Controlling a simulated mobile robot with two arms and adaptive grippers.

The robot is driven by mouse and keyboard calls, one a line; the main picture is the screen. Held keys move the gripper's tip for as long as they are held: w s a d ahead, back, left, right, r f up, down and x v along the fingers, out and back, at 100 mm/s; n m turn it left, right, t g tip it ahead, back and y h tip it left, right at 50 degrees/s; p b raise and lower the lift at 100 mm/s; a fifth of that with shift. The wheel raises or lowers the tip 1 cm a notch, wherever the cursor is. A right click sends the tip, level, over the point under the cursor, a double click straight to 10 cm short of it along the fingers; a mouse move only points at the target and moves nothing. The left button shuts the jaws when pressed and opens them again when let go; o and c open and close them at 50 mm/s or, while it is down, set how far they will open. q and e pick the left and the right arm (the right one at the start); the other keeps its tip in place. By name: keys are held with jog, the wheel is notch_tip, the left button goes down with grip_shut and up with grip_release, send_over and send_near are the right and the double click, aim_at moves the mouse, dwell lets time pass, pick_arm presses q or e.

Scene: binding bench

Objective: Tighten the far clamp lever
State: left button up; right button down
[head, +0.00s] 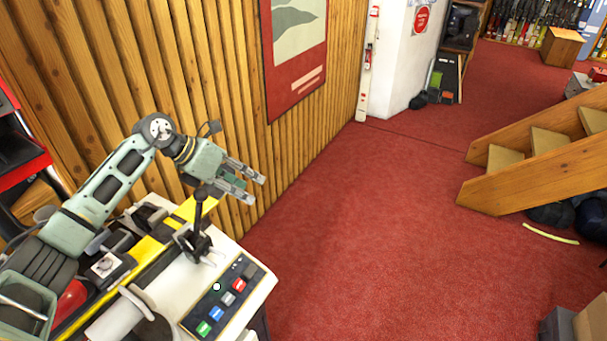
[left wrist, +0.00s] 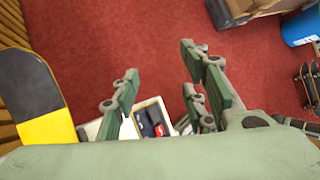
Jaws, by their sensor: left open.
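A black lever (head: 200,212) with a rounded top stands nearly upright on a black bracket, on the far part of the white bench machine (head: 170,283). It is the only clear upright lever in the head view. My left gripper (head: 254,189) is open and empty, above and a little right of the lever's top, its fingers pointing right. The left wrist view shows its fingers (left wrist: 158,80) apart with nothing between them; the lever cannot be made out there. My right gripper is not in view.
A control panel (head: 205,312) with coloured buttons lies in front of the lever; it also shows in the left wrist view (left wrist: 152,122). A slatted wood wall (head: 225,90) rises close behind my left arm. Red carpet (head: 370,220) lies open to the right.

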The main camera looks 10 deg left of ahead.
pick_arm(q)
jog(key=d+r+n+t+h, duration=0.2)
jog(key=d+n+t+h, duration=0.1)
jog(key=d, duration=0.4)
jog(key=d+r+n+t+h, duration=0.3)
jog(key=d, duration=0.5)
jog(key=shift+w+n+h, duration=0.25)
jog(key=shift+n+h, duration=0.15)
jog(key=shift+f, duration=0.1)
jog(key=shift+c, duration=0.4)
